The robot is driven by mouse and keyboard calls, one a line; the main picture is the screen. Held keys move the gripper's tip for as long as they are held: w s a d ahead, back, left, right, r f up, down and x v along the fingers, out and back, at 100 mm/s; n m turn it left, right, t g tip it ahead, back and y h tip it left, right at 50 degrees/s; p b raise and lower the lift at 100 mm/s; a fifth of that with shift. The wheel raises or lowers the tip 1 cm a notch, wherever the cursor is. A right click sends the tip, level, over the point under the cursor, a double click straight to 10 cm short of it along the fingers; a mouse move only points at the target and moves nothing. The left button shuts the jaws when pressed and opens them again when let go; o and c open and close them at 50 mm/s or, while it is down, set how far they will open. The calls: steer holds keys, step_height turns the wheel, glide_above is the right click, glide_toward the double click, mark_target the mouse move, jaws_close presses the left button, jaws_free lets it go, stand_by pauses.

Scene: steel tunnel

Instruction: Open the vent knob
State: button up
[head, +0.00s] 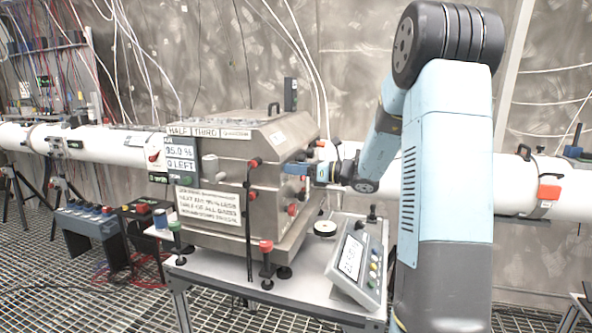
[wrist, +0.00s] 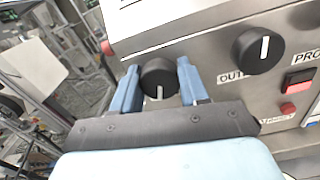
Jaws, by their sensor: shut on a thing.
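My gripper (head: 297,168) is at the right-hand side of the steel box (head: 225,160) in the head view. In the wrist view its two blue fingers (wrist: 158,72) are shut on a round black knob (wrist: 157,80), one finger on each side. The knob's white mark runs almost straight up and down in that view. Its label is hidden, so I cannot read whether it is the vent knob. A second black knob (wrist: 258,50) sits to its right on the same panel, beside a label starting "OUT".
A rocker switch (wrist: 298,80) and a red button (wrist: 288,108) are on the panel right of the knobs. A sloped control box (head: 357,262) stands on the table in front of the steel box. A white pipe (head: 460,183) runs behind my arm.

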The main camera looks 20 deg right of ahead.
steer(key=shift+d, duration=0.1)
steer(key=o, duration=1.1)
steer(key=shift+c, duration=0.2)
steer(key=shift+d, duration=0.1)
steer(key=v, duration=1.3)
steer(key=shift+s+d, duration=0.2)
steer(key=shift+d, duration=0.05)
steer(key=shift+a, duration=0.1)
steer(key=s+a+n+g+h, duration=0.5)
steer(key=s+a+n+g, duration=0.3)
steer(key=s+a+n, duration=0.65)
steer(key=s+n+t+h, duration=0.3)
steer(key=s+n+h, duration=0.6)
steer(key=s+n, duration=0.3)
steer(key=s+r, duration=0.1)
steer(key=s, duration=0.2)
steer(key=shift+d+h, duration=0.3)
steer(key=shift+d, duration=0.05)
